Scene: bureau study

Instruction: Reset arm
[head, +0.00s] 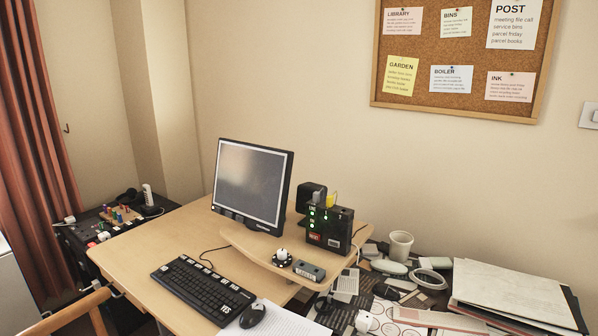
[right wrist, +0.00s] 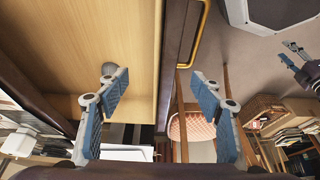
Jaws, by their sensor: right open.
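My right gripper (right wrist: 158,88) shows in the right wrist view with its two blue-padded fingers spread wide. It is open, and nothing is between the fingers. Behind the gap are a pale wooden panel (right wrist: 90,35) and a dark edge with a brass-coloured handle (right wrist: 198,35). Neither gripper shows in the head view.
In the head view, the desk (head: 140,258) holds a monitor (head: 252,183), a keyboard (head: 203,287), a mouse (head: 252,315) and a black device (head: 329,228). A white cup (head: 400,245) and stacked folders (head: 515,290) crowd the right side. A wooden chair back (head: 70,312) is at lower left.

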